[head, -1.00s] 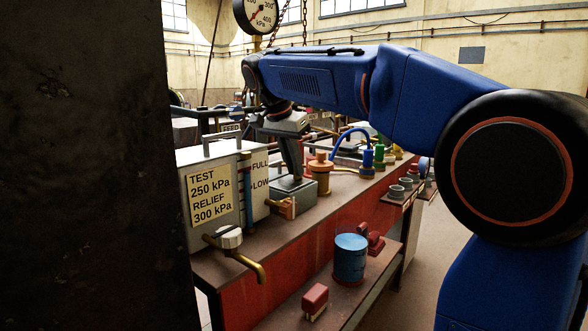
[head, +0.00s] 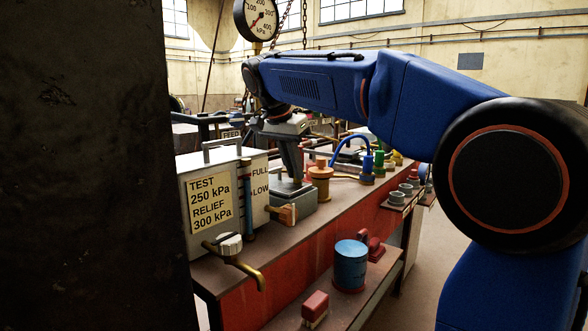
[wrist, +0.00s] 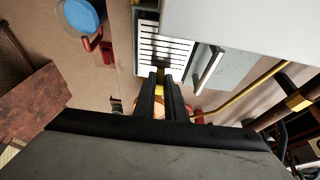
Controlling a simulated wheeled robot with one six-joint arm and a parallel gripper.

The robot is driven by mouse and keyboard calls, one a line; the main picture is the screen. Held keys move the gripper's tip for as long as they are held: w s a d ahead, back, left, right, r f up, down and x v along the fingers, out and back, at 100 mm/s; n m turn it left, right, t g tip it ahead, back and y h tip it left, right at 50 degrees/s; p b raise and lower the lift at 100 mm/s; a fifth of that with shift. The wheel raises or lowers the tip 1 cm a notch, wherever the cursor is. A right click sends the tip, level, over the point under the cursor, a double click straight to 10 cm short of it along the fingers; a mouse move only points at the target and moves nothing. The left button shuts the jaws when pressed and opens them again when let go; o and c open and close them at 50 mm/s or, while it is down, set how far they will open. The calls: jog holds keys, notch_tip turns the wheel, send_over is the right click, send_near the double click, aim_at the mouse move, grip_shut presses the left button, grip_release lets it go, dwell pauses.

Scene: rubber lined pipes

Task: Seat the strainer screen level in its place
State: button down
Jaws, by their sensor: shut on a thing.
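The strainer screen (wrist: 165,47) is a pale plate with dark parallel slots in the wrist view, with a yellow grip piece (wrist: 160,79) at its near edge. My gripper (wrist: 165,78) is shut on that yellow piece. In the head view my gripper (head: 292,172) points down over a small grey open-looking box (head: 296,202) on the bench. The screen itself is hidden there by the gripper and box. I cannot tell whether the screen touches its seat or is fully level.
A white tank (head: 212,198) with labels, handle and brass tap (head: 245,265) stands close left of the grey box. A brass fitting (head: 320,180) stands close right. A blue drum (head: 350,264) and red blocks (head: 316,308) lie on the lower shelf. A dark pillar (head: 85,170) blocks the left.

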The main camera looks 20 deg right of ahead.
aim_at(294, 184)
jog(key=shift+f, duration=2.3)
dwell(0.7)
jog(key=c, duration=1.7)
grip_release()
jog(key=shift+c, duration=0.2)
jog(key=v, duration=1.7)
jog(key=shift+a, duration=0.2)
jog(key=shift+s+r, duration=0.1)
jog(key=shift+r, duration=0.05)
